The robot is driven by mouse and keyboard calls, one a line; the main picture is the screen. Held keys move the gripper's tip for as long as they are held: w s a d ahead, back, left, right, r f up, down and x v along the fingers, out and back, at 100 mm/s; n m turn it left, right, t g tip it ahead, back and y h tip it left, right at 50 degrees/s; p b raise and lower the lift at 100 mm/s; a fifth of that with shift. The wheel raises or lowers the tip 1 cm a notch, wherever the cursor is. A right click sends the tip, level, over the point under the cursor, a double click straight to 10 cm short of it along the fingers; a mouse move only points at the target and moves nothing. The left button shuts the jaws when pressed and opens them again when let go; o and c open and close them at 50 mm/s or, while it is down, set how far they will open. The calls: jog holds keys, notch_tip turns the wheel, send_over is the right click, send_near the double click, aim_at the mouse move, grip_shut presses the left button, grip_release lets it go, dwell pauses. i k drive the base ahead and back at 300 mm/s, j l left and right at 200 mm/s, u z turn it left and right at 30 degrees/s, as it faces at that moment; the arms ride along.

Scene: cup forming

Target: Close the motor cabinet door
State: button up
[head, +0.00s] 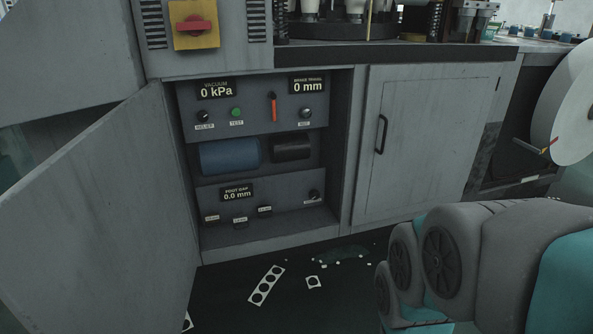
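The motor cabinet door (105,215) is a large grey panel that stands wide open at the left, swung out toward me. Behind it the open cabinet shows a panel with gauges reading "0 kPa" and "0 mm", a blue cylinder (230,157) and a dark cylinder (292,147). A lower panel (262,197) reads "0.0 mm". No handle shows on the open door's visible face. My arm (480,255) shows at the lower right, grey and teal, apart from the door. My gripper is not in view.
A second grey door (425,145) with a black handle is shut, right of the opening. A red and yellow switch (194,25) sits above. A white reel (570,105) stands at the far right. Punched white scraps (265,285) lie on the dark floor before the cabinet.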

aim_at(98, 237)
jog(key=j, duration=0.85)
jog(key=k+j, duration=0.15)
jog(key=j, duration=1.6)
jog(key=k+z, duration=0.05)
